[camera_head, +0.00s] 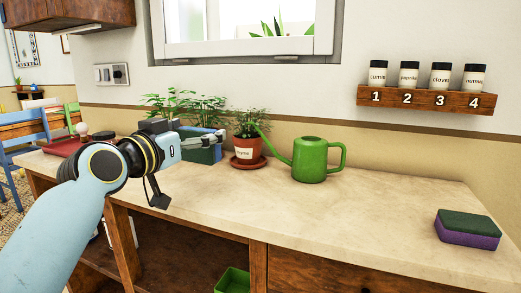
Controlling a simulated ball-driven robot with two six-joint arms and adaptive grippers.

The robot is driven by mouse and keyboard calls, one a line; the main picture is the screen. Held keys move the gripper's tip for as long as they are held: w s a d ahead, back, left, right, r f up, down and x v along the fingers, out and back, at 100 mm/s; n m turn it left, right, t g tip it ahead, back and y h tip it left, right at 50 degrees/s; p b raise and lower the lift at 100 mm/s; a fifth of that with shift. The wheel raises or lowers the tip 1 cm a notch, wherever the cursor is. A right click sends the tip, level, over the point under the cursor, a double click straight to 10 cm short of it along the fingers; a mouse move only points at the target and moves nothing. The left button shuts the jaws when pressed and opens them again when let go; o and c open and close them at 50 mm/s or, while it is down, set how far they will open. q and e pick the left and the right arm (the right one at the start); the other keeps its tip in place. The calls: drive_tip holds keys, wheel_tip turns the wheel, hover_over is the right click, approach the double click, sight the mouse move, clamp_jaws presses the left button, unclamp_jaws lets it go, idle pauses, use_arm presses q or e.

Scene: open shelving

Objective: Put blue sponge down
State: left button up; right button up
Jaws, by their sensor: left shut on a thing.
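My left gripper (190,165) reaches in from the left over the counter and is shut on the blue sponge (206,155). The sponge shows as a blue and dark green block at the fingers, partly covered by them. It is in front of the potted plants. Whether its underside touches the counter I cannot tell. My right gripper is not in view.
The wooden counter (350,215) has clear room in the middle and front. A terracotta pot (246,151) and a green watering can (310,160) stand right of the gripper. A green and purple sponge (468,230) lies far right. A spice rack (425,98) hangs above.

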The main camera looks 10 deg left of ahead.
use_arm(q)
drive_tip(key=s+f, duration=0.1)
drive_tip(key=f, duration=0.1)
drive_tip(key=s+a+f, duration=0.1)
drive_tip(key=f, duration=0.1)
drive_tip(key=s+a+f, duration=0.1)
drive_tip(key=shift+f, duration=0.4)
drive_tip(key=s+a+f+m+h, duration=0.2)
drive_tip(key=s, duration=1)
drive_tip(key=s+d+r+g+h, duration=0.1)
drive_tip(key=s+d+r, duration=0.1)
drive_tip(key=r, duration=0.3)
drive_tip(key=shift+s+d+r+h, duration=0.15)
drive_tip(key=shift+s+r+h, duration=0.15)
drive_tip(key=shift+s, duration=0.4)
